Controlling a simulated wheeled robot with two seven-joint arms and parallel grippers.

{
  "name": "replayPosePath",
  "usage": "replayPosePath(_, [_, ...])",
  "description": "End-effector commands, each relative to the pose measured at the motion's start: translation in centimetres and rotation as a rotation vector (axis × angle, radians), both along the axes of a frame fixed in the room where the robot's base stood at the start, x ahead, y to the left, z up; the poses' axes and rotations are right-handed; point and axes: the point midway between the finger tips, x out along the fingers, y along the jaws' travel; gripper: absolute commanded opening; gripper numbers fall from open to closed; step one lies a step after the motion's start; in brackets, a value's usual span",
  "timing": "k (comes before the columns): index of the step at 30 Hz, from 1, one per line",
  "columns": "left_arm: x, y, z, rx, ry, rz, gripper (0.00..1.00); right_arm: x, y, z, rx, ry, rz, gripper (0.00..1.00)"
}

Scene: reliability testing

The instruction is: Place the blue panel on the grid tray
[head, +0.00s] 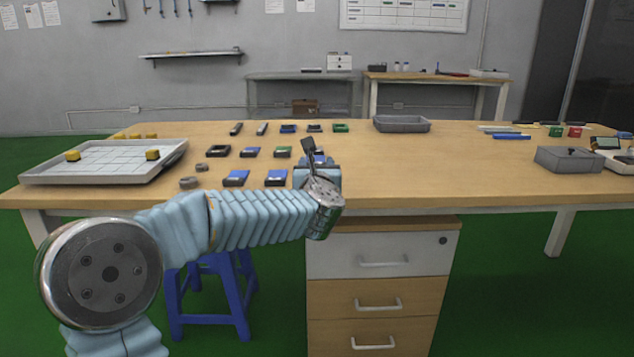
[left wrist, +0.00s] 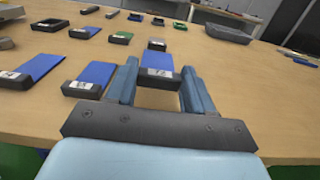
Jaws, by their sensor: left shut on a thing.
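The grid tray (head: 112,163) is a white tray with a gridded floor on the left of the table in the head view. It holds two yellow blocks (head: 152,155). My left gripper (head: 317,163) is at the table's front middle, well to the right of the tray. In the left wrist view, its fingers (left wrist: 160,80) are shut on a blue panel (left wrist: 158,62) with a dark, labelled front edge. The arm and gripper partly hide this panel in the head view. Whether it touches the table is unclear. My right gripper is not in view.
Several other panels, blue, green and dark, lie in rows between tray and gripper, including a blue one (head: 236,177). A grey bin (head: 401,124) stands at the back, and a grey box (head: 568,160) at the right. The table right of my gripper is mostly clear.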

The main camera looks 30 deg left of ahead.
Motion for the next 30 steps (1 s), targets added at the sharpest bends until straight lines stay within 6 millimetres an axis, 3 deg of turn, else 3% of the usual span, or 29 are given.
replayPosePath(5, [0.8,0.3,-1.1,0.0,0.001,0.001,0.23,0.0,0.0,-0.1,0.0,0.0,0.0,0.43])
replayPosePath(11, [1.1,0.4,-4.1,0.0,0.0,-0.001,0.23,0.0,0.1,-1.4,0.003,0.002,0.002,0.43])
replayPosePath(24, [1.1,0.4,-4.5,0.0,-0.001,-0.001,0.23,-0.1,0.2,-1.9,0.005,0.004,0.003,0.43])
replayPosePath(25, [1.1,0.4,-4.3,0.0,-0.001,-0.001,0.57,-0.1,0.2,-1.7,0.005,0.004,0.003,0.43])
replayPosePath(29, [1.1,0.4,-4.3,0.0,-0.001,0.0,0.77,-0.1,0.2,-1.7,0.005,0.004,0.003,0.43])
replayPosePath(30, [1.1,0.4,-4.3,0.0,-0.001,0.0,0.78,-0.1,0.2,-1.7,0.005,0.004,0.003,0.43])
